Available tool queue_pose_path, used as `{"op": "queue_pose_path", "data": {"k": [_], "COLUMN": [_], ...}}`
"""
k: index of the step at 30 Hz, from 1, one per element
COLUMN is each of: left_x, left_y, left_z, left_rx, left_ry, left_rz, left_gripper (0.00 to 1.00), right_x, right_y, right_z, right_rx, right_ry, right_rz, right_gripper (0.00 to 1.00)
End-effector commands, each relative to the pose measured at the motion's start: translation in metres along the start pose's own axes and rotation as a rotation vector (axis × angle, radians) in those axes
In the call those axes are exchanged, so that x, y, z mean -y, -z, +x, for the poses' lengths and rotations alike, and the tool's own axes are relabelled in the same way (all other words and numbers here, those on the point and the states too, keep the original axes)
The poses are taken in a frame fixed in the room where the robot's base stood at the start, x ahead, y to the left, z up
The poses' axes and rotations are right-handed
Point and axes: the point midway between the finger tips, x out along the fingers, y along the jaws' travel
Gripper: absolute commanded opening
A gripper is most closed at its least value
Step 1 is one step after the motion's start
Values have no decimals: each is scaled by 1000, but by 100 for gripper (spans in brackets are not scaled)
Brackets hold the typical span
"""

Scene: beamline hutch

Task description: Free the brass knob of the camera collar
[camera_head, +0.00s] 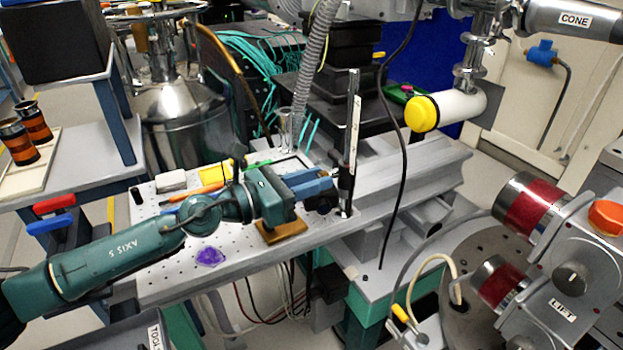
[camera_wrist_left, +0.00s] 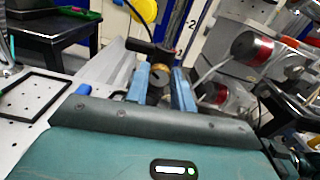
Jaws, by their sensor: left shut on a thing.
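The brass knob (camera_wrist_left: 161,70) shows in the left wrist view between the two blue fingers of my left gripper (camera_wrist_left: 160,83). A dark round end, apparently part of the knob, faces the wrist camera. In the head view my left gripper (camera_head: 325,187) reaches in from the left, and its blue fingers are shut on the knob, which they hide there. A black collar-like part (camera_head: 346,182) is just beyond the fingertips, at the foot of an upright post with a pale scale (camera_head: 353,130). My right gripper is in neither view.
A perforated plate (camera_head: 160,270) lies under my left arm, with a purple item (camera_head: 210,256) and a brown block (camera_head: 282,231) on it. A black cable (camera_head: 402,170) hangs right of the post.

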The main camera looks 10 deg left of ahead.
Motion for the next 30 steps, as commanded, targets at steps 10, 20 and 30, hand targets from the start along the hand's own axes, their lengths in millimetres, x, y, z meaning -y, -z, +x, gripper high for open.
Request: {"op": "queue_pose_path", "data": {"k": [10,20,30], "left_x": [0,-2,-2], "left_y": [-2,-2,-1], "left_z": [0,0,0], "left_rx": [-1,0,0], "left_ry": [-1,-1,0], "left_rz": [-192,-423,-552], "left_gripper": [1,1,1], "right_x": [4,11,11], "right_y": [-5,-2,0], "right_z": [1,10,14], "right_rx": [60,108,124], "right_ry": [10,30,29], "right_rz": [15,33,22], "right_gripper": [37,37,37]}}
